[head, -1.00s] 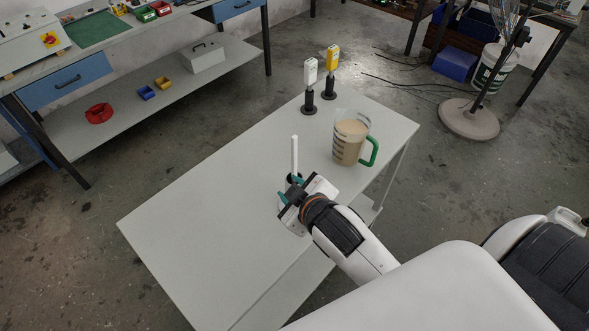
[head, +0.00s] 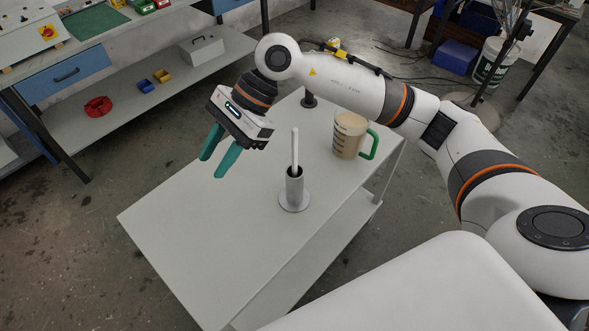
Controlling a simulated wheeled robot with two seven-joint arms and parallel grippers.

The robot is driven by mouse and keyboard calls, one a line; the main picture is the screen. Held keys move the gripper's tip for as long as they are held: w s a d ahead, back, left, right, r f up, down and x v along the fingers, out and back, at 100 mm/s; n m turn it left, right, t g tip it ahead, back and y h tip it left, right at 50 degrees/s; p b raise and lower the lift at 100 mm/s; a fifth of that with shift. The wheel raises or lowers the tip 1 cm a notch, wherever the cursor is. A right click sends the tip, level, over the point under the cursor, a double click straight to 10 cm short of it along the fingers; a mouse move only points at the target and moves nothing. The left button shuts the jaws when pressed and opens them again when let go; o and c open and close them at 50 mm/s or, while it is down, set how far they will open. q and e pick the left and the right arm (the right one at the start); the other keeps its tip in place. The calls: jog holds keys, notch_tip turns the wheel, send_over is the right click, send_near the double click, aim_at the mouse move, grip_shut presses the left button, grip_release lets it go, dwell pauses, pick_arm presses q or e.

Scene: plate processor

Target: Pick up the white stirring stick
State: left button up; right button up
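The white stirring stick (head: 295,148) stands upright in a grey metal holder with a round base (head: 294,190) on the white table. My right gripper (head: 213,167) hangs above the table's left side, to the left of the stick and apart from it. Its two teal fingers are spread and nothing is between them. My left gripper is not in view.
A jug of light brown liquid with a green handle (head: 349,136) stands right of the stick. Behind my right arm are black stands, one partly visible (head: 309,99), with a yellow top (head: 333,44). The front of the white table (head: 200,250) is clear.

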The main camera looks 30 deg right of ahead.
jog(key=w+d+t+h, duration=0.1)
jog(key=w+d+h, duration=0.3)
jog(key=d, duration=0.6)
jog(key=r+h, duration=0.2)
jog(key=h, duration=0.2)
send_over(295, 142)
jog(key=shift+w+a+f, duration=0.15)
jog(key=shift+w+f, duration=0.05)
jog(key=shift+w, duration=0.15)
jog(key=shift+h, duration=0.3)
notch_tip(295, 142, down, 6)
jog(key=p, duration=0.2)
jog(key=shift+p, duration=0.3)
jog(key=f+p, duration=0.2)
jog(key=f, duration=0.1)
jog(key=f+p, duration=0.1)
jog(key=shift+s+d+f, duration=0.1)
jog(key=shift+d+f, duration=0.15)
jog(key=shift+f, duration=0.65)
grip_shut()
